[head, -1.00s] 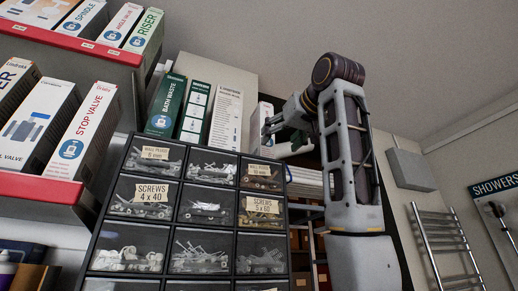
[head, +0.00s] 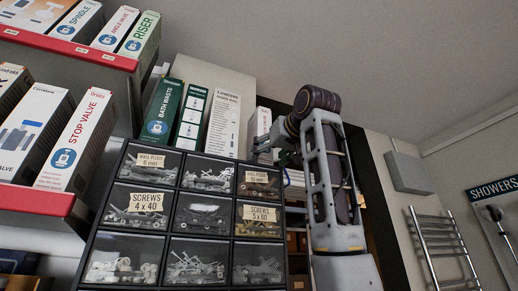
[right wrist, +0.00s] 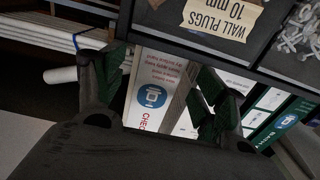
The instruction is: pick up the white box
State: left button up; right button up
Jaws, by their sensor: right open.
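A white box (head: 264,121) stands upright on top of the drawer cabinet, at its right end in the head view. My right gripper (head: 266,148) is in front of its lower part and hides it. In the right wrist view the white box (right wrist: 151,97) shows pink print, a blue round mark and letters starting "CHEC". There my right gripper (right wrist: 160,92) is open, with one dark finger on each side of the box in the picture. I cannot tell whether the fingers touch it or how far they reach around it. My left gripper is not in view.
The drawer cabinet (head: 171,213) holds screws and wall plugs. Green boxes (head: 162,113) and a taller white carton (head: 224,125) stand on it, left of the white box. Red-edged shelves (head: 35,203) with valve boxes are at left. A towel rail (head: 440,245) hangs at right.

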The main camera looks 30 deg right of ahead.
aim_at(260, 124)
jog(key=shift+w, duration=0.95)
jog(key=shift+w+d+r+p, duration=0.1)
jog(key=shift+w+p, duration=0.9)
jog(key=shift+w, duration=1.75)
jog(key=c, duration=1.2)
jog(key=shift+s+d, duration=0.1)
jog(key=shift+c, duration=0.2)
jog(key=shift+s+r, duration=0.15)
jog(key=shift+r, duration=3.05)
